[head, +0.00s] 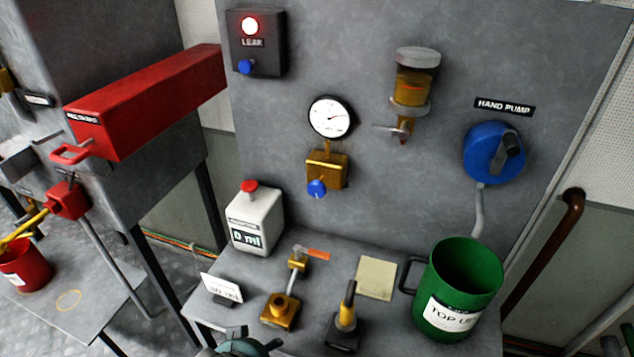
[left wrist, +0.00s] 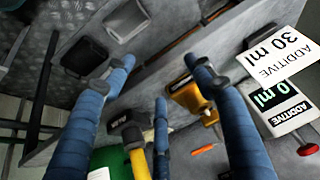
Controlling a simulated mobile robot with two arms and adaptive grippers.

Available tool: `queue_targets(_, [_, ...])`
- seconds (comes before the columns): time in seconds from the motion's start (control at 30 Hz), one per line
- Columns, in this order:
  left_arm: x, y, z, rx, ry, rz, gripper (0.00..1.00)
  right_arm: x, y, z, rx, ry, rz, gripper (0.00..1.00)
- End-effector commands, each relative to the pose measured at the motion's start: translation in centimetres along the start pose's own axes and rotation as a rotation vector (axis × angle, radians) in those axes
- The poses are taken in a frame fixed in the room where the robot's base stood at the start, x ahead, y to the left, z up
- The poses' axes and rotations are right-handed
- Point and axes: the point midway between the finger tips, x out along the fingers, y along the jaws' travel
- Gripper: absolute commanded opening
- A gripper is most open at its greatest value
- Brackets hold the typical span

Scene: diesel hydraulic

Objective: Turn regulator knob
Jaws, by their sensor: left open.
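The regulator is a brass block (head: 327,169) on the grey wall panel, with a round white gauge (head: 331,117) above it. Its blue knob (head: 317,188) sticks out at the block's lower front. I cannot make out the knob in the left wrist view. Part of my left gripper (head: 240,345) shows at the bottom edge of the head view, low in front of the bench and well below the knob. In the left wrist view its blue fingers (left wrist: 160,78) are spread with nothing between them. My right gripper is in neither view.
The bench holds an additive bottle (head: 255,218), a card (head: 221,288), a brass valve (head: 280,309) with orange lever, a yellow-and-black tool (head: 346,313) and a green bucket (head: 465,290). A red box (head: 150,100) juts out at left. A sight glass (head: 415,82) hangs right of the gauge.

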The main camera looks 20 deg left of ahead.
Motion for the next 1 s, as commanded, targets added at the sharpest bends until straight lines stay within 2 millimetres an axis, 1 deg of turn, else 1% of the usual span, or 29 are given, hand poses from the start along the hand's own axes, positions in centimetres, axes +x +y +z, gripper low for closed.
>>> queue_targets(0.03, [-0.7,-0.9,-2.9,-0.025,0.079,-0.028,0.55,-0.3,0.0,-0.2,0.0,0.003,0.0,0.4])
queue_targets(0.07, [-0.9,-1.4,-4.5,-0.042,0.128,-0.043,0.55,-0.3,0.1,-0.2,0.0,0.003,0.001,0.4])
queue_targets(0.1, [-1.2,-2.0,-6.9,-0.063,0.198,-0.061,0.55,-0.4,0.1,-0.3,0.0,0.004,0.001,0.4])
queue_targets(0.27, [-2.5,-3.7,-15.2,-0.123,0.469,-0.104,0.55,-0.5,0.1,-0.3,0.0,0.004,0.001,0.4])
queue_targets(0.3, [-3.0,-4.0,-17.2,-0.132,0.54,-0.107,0.55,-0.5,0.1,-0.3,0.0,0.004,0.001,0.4])
queue_targets(0.37, [-3.8,-4.1,-20.3,-0.138,0.649,-0.104,0.55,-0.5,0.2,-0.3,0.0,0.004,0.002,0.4])
queue_targets(0.4, [-4.4,-4.0,-22.2,-0.138,0.72,-0.096,0.55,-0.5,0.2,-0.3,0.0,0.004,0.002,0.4])
queue_targets(0.5, [-6.1,-3.3,-26.5,-0.125,0.885,-0.058,0.55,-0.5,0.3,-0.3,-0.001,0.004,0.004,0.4])
queue_targets(0.6, [-7.5,-2.3,-29.1,-0.104,0.996,-0.015,0.55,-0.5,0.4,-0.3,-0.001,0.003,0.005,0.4])
queue_targets(0.73, [-8.4,-1.5,-30.7,-0.086,1.061,0.018,0.55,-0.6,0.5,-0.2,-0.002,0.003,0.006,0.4])
queue_targets(0.87, [-8.2,-1.4,-31.8,-0.084,1.071,0.024,0.55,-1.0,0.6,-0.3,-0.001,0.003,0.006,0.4])
queue_targets(1.0, [-7.2,-1.5,-34.0,-0.084,1.071,0.023,0.55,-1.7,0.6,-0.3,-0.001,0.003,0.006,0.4])
